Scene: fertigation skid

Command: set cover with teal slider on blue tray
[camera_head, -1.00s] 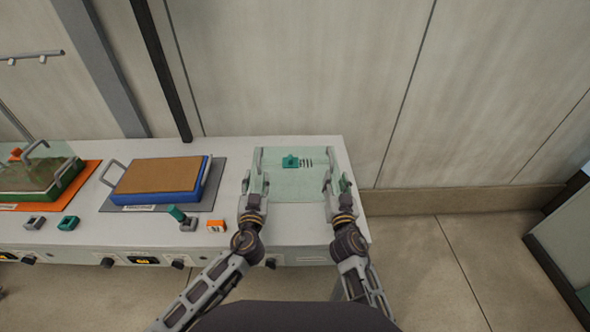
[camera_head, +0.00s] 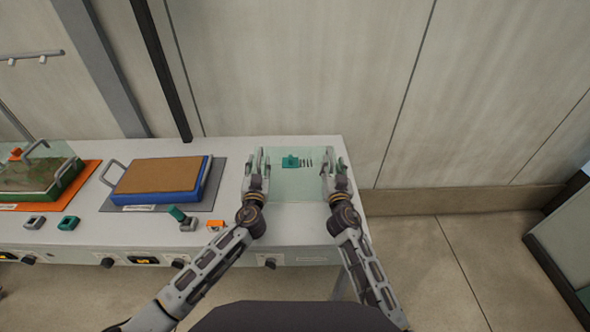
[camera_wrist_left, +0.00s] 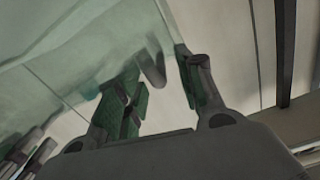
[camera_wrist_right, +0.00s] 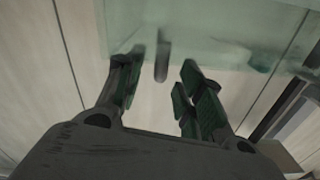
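The clear greenish cover (camera_head: 300,187) with a teal slider (camera_head: 290,161) and dark slots is at the right end of the bench. My left gripper (camera_head: 257,162) is at its left edge and my right gripper (camera_head: 331,163) at its right edge. In the left wrist view a grey handle (camera_wrist_left: 152,68) shows ahead of the open left fingers. In the right wrist view another handle (camera_wrist_right: 162,55) shows between and beyond the open right fingers. I cannot tell whether the cover rests on the bench. The blue tray (camera_head: 158,197), filled with brown material, stands left of it.
The blue tray sits on a grey mat (camera_head: 215,185), with side handles. Further left, a green tray (camera_head: 60,188) has a clear cover with an orange slider (camera_head: 15,154). A dark post stands behind.

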